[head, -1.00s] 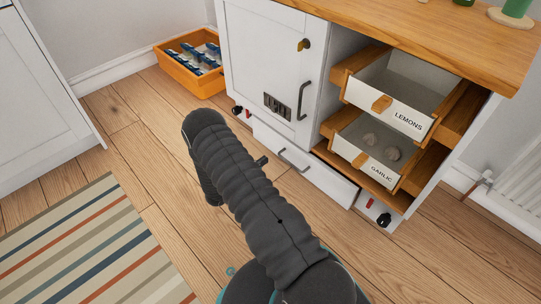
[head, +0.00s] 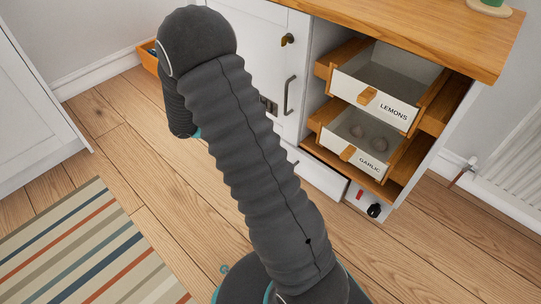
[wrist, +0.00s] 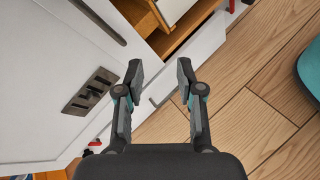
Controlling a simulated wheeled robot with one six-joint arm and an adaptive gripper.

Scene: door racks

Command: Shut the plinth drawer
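The plinth drawer (head: 322,180) is a low white drawer at the foot of the white cabinet. It appears to stand out a little from the plinth, and my arm covers its left part in the head view. In the wrist view its white front (wrist: 203,48) runs slantwise beyond the fingers, beside the wooden floor. My gripper (wrist: 159,68) is open and empty, its two fingertips apart over the drawer area. I cannot tell whether it touches the drawer. In the head view my gripper is hidden behind my arm.
Drawers marked LEMONS (head: 372,98) and GARLIC (head: 352,150) stand open above, to the right. The cabinet door (head: 270,60) is closed, with a bar handle (head: 289,95). An orange crate (head: 148,57) is at the back left. A striped rug (head: 90,250) lies at front left, with bare floor around.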

